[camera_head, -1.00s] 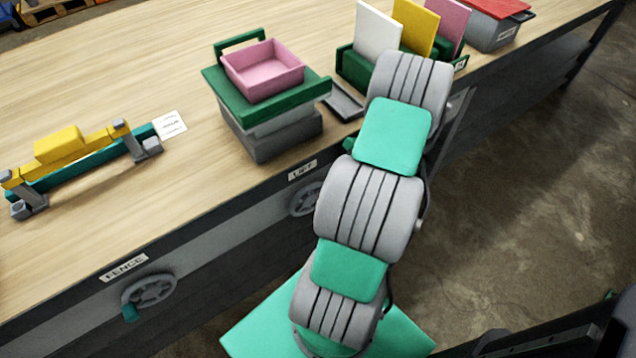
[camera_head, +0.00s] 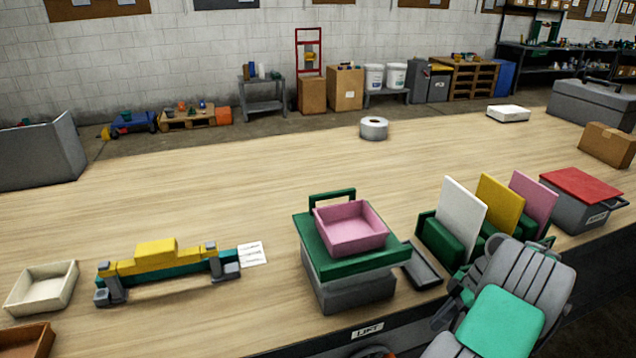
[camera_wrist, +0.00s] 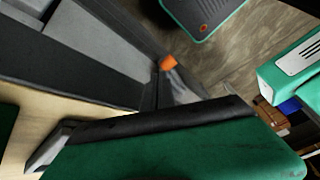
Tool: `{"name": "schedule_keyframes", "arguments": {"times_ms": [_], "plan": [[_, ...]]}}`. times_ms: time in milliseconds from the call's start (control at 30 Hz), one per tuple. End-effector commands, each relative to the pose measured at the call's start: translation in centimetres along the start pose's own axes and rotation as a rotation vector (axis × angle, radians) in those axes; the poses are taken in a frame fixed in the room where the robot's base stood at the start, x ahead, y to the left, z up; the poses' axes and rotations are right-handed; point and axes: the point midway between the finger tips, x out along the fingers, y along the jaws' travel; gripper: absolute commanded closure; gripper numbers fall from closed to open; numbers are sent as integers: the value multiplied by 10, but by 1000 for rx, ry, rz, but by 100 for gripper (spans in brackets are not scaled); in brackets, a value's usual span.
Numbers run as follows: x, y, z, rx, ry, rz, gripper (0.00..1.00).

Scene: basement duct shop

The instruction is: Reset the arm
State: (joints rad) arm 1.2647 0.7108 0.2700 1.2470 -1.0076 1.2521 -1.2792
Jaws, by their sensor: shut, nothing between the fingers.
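My arm (camera_head: 500,318) rises at the lower right of the head view, in front of the bench's near edge. Its upper bend stands just in front of the dark green rack (camera_head: 443,243). What shows of my gripper (camera_head: 457,300) is a small dark green and grey part left of the arm, mostly hidden by it. It is shut and empty. In the wrist view a dark green body with a black edge fills the bottom, and the grey bench side (camera_wrist: 95,55) fills the upper left.
A pink tray (camera_head: 350,240) sits on a green-topped grey stand left of the arm. The rack holds white, yellow and pink panels. A grey box with a red lid (camera_head: 582,184) stands right. A yellow and teal fixture (camera_head: 155,258) lies left.

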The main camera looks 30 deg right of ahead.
Motion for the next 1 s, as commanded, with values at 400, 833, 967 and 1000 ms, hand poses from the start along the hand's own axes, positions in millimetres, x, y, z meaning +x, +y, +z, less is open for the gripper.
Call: {"name": "schedule_keyframes", "arguments": {"times_ms": [400,833,967,1000], "plan": [[84,-66,18,1617,-46,30,100],[54,-164,-151,1554,-309,478,100],[43,-177,-241,1226,-217,564,100],[35,-179,-272,1127,-171,584,100]]}}
